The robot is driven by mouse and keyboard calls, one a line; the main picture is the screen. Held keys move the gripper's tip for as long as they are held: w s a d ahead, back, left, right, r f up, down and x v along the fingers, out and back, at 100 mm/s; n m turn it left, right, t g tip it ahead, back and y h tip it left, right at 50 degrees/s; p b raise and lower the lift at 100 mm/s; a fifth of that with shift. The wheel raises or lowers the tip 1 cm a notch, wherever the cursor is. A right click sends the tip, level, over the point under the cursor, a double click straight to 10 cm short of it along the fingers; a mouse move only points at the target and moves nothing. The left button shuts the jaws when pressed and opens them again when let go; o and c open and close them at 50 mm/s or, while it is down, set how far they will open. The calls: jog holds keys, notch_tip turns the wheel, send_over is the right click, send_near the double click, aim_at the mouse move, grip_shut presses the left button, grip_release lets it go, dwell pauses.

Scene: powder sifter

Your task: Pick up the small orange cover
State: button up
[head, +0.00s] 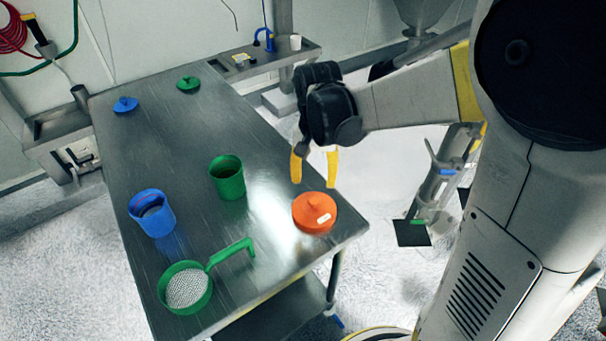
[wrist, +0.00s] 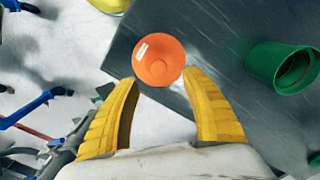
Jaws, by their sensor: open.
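The small orange cover (head: 313,214) is a round lid with a raised knob and a white label. It lies on the metal table near its right front corner. In the wrist view the cover (wrist: 158,60) shows just beyond my fingertips, roughly between them. My gripper (head: 314,168) has yellow fingers, spread apart and empty, and hangs above and a little behind the cover. In the wrist view my gripper (wrist: 163,78) is open, with one finger on each side. I cannot tell the exact height gap between fingertips and cover.
A green cup (head: 228,178), a blue cup (head: 152,213) and a green sieve (head: 187,287) with a handle stand left of the cover. Blue (head: 125,105) and green (head: 188,84) lids lie at the far end. The table (head: 175,130) is bare in the middle.

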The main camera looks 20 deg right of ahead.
aim_at(314, 199)
notch_tip(314, 199, down, 4)
jog(key=shift+s+f+b, duration=0.1)
jog(key=shift+f+b, duration=0.05)
jog(key=shift+b, duration=0.55)
jog(key=shift+w+d+f+b, duration=0.15)
jog(key=shift+f+b, duration=0.5)
jog(key=shift+f, duration=0.75)
jog(key=shift+w+d+f+b, duration=0.1)
jog(key=shift+f+b, duration=0.55)
jog(key=shift+f, duration=0.7)
grip_shut()
